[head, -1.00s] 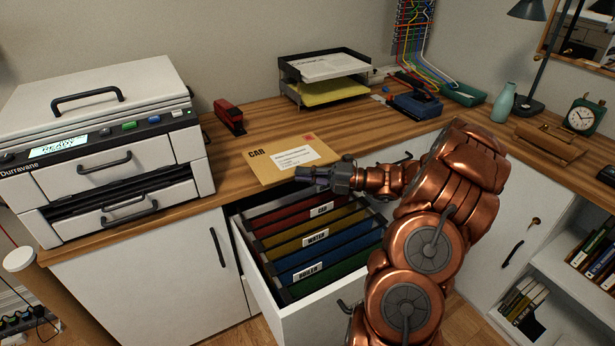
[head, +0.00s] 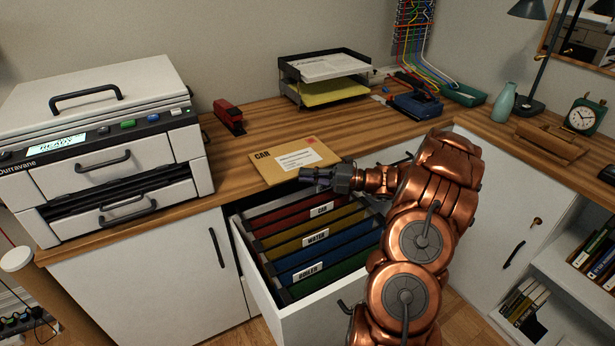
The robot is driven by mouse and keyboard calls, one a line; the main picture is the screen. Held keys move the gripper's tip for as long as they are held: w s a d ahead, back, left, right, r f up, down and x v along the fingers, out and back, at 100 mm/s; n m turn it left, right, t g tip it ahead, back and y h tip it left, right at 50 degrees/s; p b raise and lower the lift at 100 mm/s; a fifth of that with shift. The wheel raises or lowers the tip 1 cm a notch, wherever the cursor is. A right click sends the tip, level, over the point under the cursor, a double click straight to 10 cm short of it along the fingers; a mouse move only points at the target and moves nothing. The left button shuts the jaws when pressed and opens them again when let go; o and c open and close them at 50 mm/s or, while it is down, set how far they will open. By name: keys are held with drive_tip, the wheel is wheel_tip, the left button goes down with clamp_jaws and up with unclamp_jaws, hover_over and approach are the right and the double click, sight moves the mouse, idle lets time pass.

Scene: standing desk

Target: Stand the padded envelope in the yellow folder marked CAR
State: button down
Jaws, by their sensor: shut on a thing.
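The tan padded envelope (head: 276,170), marked CAR with a white address label and a red stamp, is over the front edge of the desk, roughly flat. I cannot tell whether it touches the wood. My gripper (head: 312,176) is shut on its near right edge, and the fingers hide that part. The open drawer (head: 268,292) below holds coloured hanging folders. The yellow folder (head: 292,240) is between the red and blue ones. The CAR tag (head: 321,209) stands at the red and yellow boundary. My gripper is above and behind the folders.
Tags WATER (head: 315,237) and BOILER (head: 309,271) stand nearer the drawer front. A printer (head: 105,150) is left on the desk, with a red stapler (head: 229,117) beside it. A paper tray (head: 326,77) stands behind. Desk around the envelope is clear.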

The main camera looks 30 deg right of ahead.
drive_tip(key=c, duration=1.2)
unclamp_jaws()
drive_tip(key=shift+f, duration=0.1)
drive_tip(key=shift+c, duration=0.2)
